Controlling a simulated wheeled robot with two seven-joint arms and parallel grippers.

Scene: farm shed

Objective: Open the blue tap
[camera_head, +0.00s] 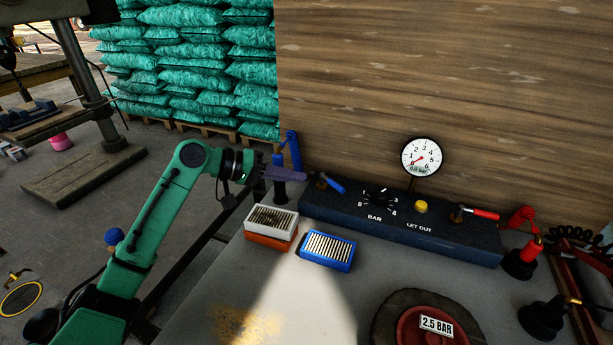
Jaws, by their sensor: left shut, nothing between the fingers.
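The blue tap's lever (333,184) sits at the left end of a dark control box (400,222). It slants down to the right from a small metal fitting. My left gripper (305,175) reaches in from the left, level with the tap. Its fingers are shut with nothing between them. The fingertips are close to the tap's fitting, just left of the lever; I cannot tell whether they touch. My right gripper is not in view.
The box has a BAR dial (378,198), yellow button (421,207), red tap (485,214) and gauge (421,157) reading about zero. Blue pipe (292,150) stands behind my gripper. White-and-orange (270,222) and blue (327,251) boxes lie in front. A red disc labelled 2.5 BAR (412,325) is nearer.

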